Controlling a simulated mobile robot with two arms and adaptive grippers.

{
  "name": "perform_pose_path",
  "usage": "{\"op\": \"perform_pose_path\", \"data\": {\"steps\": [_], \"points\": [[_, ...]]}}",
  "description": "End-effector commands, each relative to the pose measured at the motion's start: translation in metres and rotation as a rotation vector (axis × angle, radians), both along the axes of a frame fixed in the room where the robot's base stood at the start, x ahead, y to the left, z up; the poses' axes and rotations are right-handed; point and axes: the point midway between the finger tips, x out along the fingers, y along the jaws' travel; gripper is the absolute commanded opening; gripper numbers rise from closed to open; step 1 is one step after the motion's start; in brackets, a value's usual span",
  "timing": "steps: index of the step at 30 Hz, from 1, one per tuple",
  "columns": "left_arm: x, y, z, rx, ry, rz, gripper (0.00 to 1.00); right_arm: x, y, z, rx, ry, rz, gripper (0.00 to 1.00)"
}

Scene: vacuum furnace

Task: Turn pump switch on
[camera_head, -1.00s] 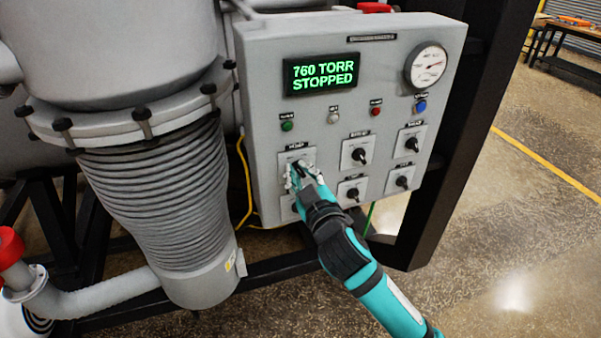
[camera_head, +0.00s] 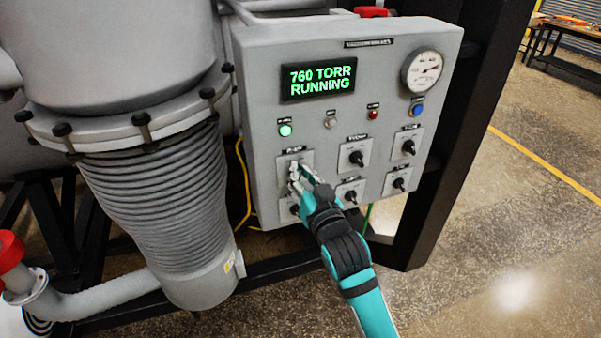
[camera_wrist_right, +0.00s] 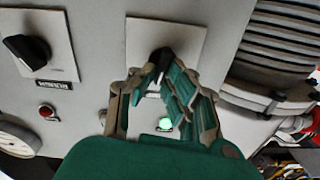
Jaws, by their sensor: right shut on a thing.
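The pump switch is a black rotary knob on a pale plate (camera_head: 306,157) at the upper left of the switch group on the grey control box (camera_head: 260,60). In the head view my right gripper (camera_head: 294,172) covers the knob. In the right wrist view the gripper (camera_wrist_right: 163,80) is shut on the black knob (camera_wrist_right: 160,57). The display (camera_head: 319,82) reads "760 TORR RUNNING" in green. The green lamp (camera_head: 285,130) above the switch is lit, and it also shows in the right wrist view (camera_wrist_right: 165,124). My left gripper is not in view.
Several other black knobs, one being the upper middle knob (camera_head: 356,158), sit close to the right. A round gauge (camera_head: 422,68) is at the box's upper right. A ribbed grey bellows (camera_head: 160,195) stands left, and a black frame post (camera_head: 455,140) right.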

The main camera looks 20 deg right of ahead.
Motion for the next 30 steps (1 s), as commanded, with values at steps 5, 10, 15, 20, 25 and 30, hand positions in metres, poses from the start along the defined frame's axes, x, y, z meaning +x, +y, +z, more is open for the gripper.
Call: {"op": "perform_pose_path", "data": {"steps": [5, 10, 15, 20, 25, 30], "points": [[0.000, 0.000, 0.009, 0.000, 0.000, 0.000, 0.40, 0.000, -0.002, 0.001, 0.146, 0.006, -0.001, 0.00], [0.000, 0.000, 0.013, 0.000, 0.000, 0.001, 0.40, 0.000, -0.003, 0.001, 0.249, 0.008, -0.001, 0.00], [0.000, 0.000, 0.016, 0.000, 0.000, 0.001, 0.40, 0.000, -0.003, 0.001, 0.319, 0.009, 0.000, 0.00], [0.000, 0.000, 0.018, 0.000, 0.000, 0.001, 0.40, 0.000, -0.004, 0.000, 0.354, 0.009, -0.001, 0.00], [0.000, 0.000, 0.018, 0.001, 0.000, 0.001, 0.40, 0.000, -0.004, 0.000, 0.368, 0.010, -0.001, 0.00], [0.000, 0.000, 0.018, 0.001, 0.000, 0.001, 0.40, 0.000, -0.004, 0.000, 0.369, 0.010, -0.001, 0.00]]}}
